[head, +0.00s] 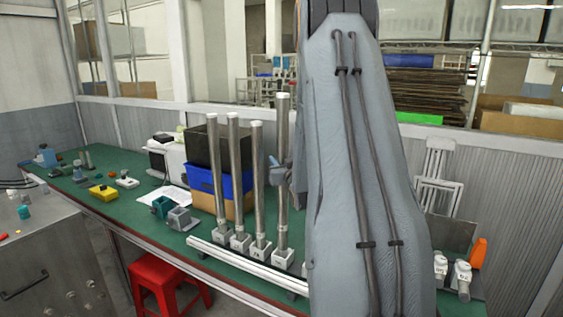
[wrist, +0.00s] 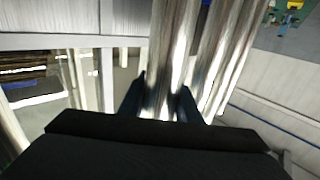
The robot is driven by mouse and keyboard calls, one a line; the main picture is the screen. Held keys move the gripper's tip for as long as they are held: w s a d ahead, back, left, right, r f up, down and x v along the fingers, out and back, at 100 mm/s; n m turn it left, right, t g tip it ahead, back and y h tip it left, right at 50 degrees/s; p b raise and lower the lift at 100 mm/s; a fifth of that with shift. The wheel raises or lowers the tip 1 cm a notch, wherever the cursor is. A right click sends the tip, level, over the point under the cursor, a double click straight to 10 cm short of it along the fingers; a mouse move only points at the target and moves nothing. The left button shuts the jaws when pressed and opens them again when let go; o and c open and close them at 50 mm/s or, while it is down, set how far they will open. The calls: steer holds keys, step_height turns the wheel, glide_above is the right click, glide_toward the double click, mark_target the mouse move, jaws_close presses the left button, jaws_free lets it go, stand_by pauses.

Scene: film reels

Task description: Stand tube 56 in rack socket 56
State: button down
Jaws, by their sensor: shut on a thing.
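Several tall metal tubes with white tops stand in a row in the head view, the left ones (head: 217,175), (head: 236,175) and (head: 259,180) upright in pale socket blocks. My gripper (head: 279,174) is at the mid-height of the rightmost tube (head: 283,130), whose top is higher than the others. In the wrist view my gripper (wrist: 162,105) is shut on this tube (wrist: 170,50). The tube looks about upright; its lower end is by a socket block (head: 284,258), and I cannot tell whether it is seated. The numbers are too small to read.
The rack's white rail (head: 245,265) runs along the green bench (head: 110,200). A blue crate (head: 205,180) stands behind the tubes. White fittings (head: 462,272) and an orange piece (head: 478,252) are at the right. Another tube (wrist: 222,60) is close beside the held one. My arm hides the rack's right part.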

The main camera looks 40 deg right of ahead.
step_height(320, 180, down, 5)
steer(key=b, duration=0.2)
steer(key=shift+f+b, duration=0.15)
steer(key=shift+b, duration=0.25)
steer(key=shift+s, duration=0.1)
stand_by(1.5)
steer(key=shift+f+b, duration=0.65)
steer(key=shift+b, duration=0.05)
steer(key=c, duration=1.6)
jaws_free()
steer(key=shift+a+f, duration=0.1)
steer(key=shift+p+v, duration=0.6)
steer(key=shift+v, duration=4.9)
